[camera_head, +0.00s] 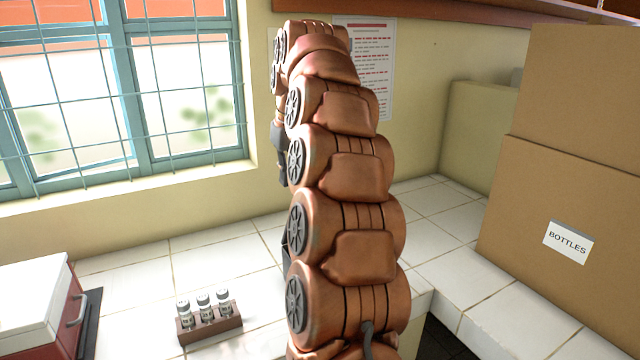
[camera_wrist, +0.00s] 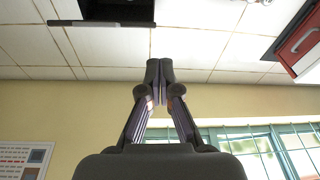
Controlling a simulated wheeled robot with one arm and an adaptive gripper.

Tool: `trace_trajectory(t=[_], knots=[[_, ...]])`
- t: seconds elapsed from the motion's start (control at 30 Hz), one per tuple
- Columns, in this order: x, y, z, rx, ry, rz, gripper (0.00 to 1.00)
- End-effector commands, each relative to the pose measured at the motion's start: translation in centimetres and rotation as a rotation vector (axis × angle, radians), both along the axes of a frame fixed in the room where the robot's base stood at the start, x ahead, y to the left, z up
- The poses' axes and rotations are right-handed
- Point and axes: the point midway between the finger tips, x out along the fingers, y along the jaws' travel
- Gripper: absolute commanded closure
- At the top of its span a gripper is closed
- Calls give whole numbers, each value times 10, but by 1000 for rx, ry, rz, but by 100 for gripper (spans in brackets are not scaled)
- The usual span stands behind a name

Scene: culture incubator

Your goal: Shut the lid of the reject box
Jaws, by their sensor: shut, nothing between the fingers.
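No thing in view is clearly marked as the reject box. A dark open-topped shape (camera_wrist: 118,10) with a thin dark edge (camera_wrist: 85,23) stands on the tiles at the top of the wrist view; it may be the box and its lid, but it is cut off. In the head view my arm covers most of that area. My gripper (camera_wrist: 160,72) is shut and empty, its fingertips together in front of the counter and wall, apart from the dark shape.
A red case with a white lid (camera_head: 28,290) stands on a dark mat at the left; it shows in the wrist view (camera_wrist: 300,45). A rack (camera_head: 210,325) holds 3 vials. Cardboard boxes (camera_head: 570,130) stand at right. White tiles between are clear.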

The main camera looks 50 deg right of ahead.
Motion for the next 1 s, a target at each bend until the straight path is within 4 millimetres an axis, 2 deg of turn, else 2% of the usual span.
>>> trace_trajectory(t=[0.03,0.1,0.2,0.33,0.53,0.77,1.0], knots=[[2,-19,13,-10,-14,-24,100],[0,-38,23,-19,-27,-50,100],[-3,-61,32,-27,-38,-81,100],[-7,-80,41,-40,-53,-108,100],[-9,-90,40,-45,-57,-121,100],[-3,-90,14,-45,-56,-118,100],[2,-93,2,-45,-55,-119,100]])
